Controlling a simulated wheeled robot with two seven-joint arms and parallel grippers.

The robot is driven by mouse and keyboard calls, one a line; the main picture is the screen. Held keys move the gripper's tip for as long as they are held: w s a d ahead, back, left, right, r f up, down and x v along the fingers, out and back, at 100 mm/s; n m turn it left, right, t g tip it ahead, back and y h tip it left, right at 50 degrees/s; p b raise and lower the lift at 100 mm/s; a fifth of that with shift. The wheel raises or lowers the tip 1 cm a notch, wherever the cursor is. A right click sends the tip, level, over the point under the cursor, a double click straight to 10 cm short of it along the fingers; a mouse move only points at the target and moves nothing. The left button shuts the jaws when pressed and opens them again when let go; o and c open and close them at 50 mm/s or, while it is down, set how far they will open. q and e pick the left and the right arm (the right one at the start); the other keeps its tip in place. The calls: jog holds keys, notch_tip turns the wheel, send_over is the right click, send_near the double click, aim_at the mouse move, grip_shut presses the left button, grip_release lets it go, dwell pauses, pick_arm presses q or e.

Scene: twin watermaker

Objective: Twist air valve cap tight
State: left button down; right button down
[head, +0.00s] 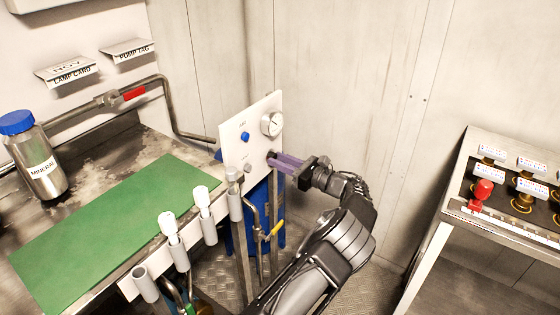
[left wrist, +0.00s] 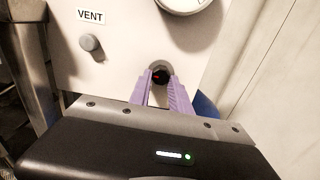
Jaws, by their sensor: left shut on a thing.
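The air valve cap (left wrist: 160,75) is a small dark round knob with a red mark, low on the white panel (left wrist: 115,60). My left gripper (head: 274,158) has purple fingers and reaches the lower right of the panel in the head view. In the left wrist view its fingertips (left wrist: 161,84) sit on either side of the cap, shut on it. In the head view the fingers mostly hide the cap. My right gripper is in neither view.
A round gauge (head: 271,124) is just above the cap. A blue knob (head: 245,136) and a grey VENT knob (left wrist: 90,42) are on the same panel. Pipes with a yellow-handled valve (head: 277,228) stand below. A bench with a green mat (head: 110,230) is at left.

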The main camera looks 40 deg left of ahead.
pick_arm(q)
jog(key=c, duration=1.2)
grip_release()
jog(key=d, duration=0.7)
jog(key=shift+d+b, duration=0.35)
jog(key=shift+d, duration=0.05)
jog(key=shift+w, duration=0.1)
